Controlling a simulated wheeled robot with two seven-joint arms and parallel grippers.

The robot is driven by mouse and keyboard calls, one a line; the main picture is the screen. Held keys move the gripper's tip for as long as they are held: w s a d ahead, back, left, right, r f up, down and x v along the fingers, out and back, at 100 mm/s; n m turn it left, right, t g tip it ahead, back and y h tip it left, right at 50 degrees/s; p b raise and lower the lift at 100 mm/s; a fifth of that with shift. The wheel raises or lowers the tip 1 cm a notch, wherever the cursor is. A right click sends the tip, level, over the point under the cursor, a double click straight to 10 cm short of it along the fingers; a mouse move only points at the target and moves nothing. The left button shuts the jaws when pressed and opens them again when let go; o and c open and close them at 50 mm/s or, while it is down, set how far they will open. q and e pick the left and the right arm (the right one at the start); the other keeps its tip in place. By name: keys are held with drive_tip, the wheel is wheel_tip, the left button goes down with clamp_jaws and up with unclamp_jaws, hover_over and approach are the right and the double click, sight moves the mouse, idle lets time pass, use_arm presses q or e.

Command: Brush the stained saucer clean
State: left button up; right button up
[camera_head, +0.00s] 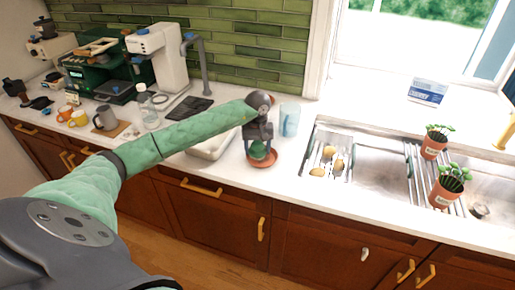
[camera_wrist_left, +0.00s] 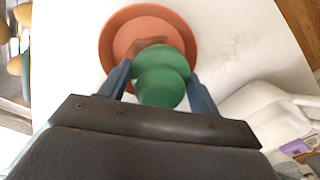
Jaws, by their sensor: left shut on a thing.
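The saucer (camera_head: 265,163) is a round terracotta-orange dish on the white counter, left of the sink. In the left wrist view the saucer (camera_wrist_left: 117,42) shows a darker brown stain (camera_wrist_left: 146,44) near its middle, partly covered. My left gripper (camera_head: 258,147) is over the saucer. In the left wrist view its two blue-grey fingers (camera_wrist_left: 160,86) are shut on a green rounded brush (camera_wrist_left: 160,88). The brush (camera_head: 258,152) overlaps the saucer's near part in that view; I cannot tell whether it touches. My right gripper is not in view.
A clear bluish cup (camera_head: 290,120) stands just right of the gripper. A white tray (camera_head: 208,146) lies to the left under my arm. The sink with a rack (camera_head: 328,153) and potted plants (camera_head: 434,143) is on the right. Mugs (camera_head: 105,118) and coffee machines are far left.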

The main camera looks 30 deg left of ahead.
use_arm(q)
drive_tip(key=shift+f, duration=0.2)
drive_tip(key=shift+d, duration=0.1)
drive_tip(key=shift+w+d+b, duration=0.15)
drive_tip(key=shift+d+b, duration=0.3)
drive_tip(key=shift+w+d+b, duration=0.2)
drive_tip(key=shift+d+b, duration=0.1)
drive_tip(key=shift+d, duration=0.3)
drive_tip(key=shift+w+d+b, duration=0.2)
drive_tip(key=shift+d+b, duration=0.05)
drive_tip(key=shift+d, duration=0.3)
drive_tip(key=shift+b, duration=0.6)
drive_tip(key=shift+s+a+b, duration=0.3)
drive_tip(key=shift+a+b, duration=0.25)
drive_tip(key=shift+a, duration=0.25)
drive_tip(key=shift+s+a+b, duration=0.25)
drive_tip(key=shift+a+b, duration=0.3)
drive_tip(key=shift+a, duration=0.35)
drive_tip(key=shift+r, duration=0.2)
